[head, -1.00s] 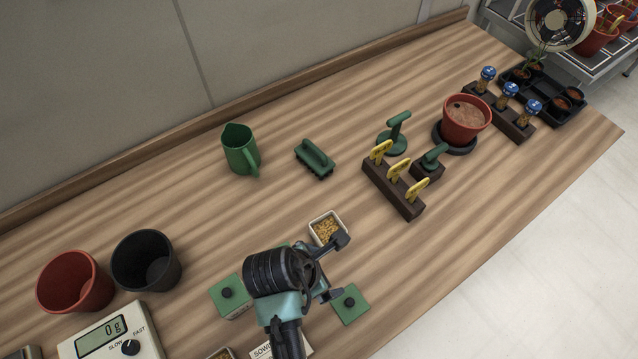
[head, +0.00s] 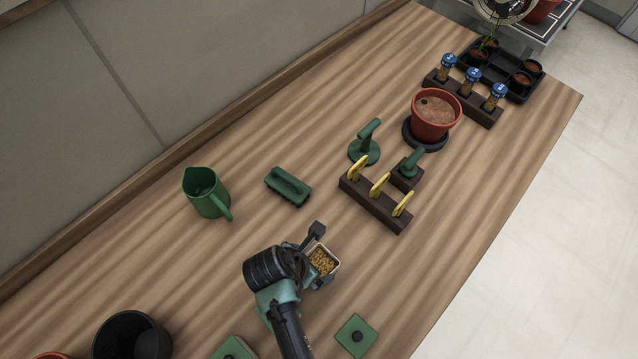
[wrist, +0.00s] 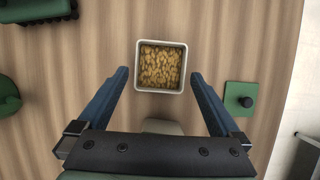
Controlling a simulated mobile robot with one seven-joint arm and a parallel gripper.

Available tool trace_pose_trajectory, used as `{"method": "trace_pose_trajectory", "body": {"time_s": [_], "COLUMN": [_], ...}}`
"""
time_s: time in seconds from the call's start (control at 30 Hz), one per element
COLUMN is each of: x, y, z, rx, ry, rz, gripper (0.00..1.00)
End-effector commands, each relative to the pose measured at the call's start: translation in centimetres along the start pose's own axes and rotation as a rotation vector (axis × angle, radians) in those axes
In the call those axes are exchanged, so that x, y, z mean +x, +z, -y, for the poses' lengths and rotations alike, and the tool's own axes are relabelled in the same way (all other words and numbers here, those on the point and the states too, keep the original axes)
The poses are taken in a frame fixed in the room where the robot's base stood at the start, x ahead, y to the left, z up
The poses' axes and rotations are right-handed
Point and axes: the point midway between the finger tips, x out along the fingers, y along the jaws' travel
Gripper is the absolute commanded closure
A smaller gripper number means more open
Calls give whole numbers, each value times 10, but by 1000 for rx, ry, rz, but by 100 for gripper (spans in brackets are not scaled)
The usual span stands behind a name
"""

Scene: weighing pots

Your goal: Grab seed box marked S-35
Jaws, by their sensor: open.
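A small square white box filled with golden seeds (head: 338,263) stands on the bench. It also shows in the wrist view (wrist: 160,91), upright and seen from above. No S-35 mark can be read on it. My gripper (head: 319,257) is open, with one finger on each side of the box. In the wrist view my gripper's blue fingers (wrist: 159,78) flank the box, with a visible gap on both sides. The fingers' height against the box is hard to tell.
Green square lids with black knobs (head: 357,337) (head: 234,349) lie nearby. A black pot (head: 132,338) stands lower left. A green jug (head: 207,193), green brush (head: 288,187) and dark rack with yellow tags (head: 374,203) stand farther up. Bare bench lies between them and the box.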

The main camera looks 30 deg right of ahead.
Motion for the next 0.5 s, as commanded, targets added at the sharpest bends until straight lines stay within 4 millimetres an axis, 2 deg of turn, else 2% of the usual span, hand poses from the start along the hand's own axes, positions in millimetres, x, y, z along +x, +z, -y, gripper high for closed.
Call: {"method": "trace_pose_trajectory", "body": {"time_s": [0.17,0.5], "x": [10,51], "y": [0,-2], "z": [0,1], "rx": [1,1], "ry": [-1,0], "rz": [0,-1], "gripper": [0,0]}}
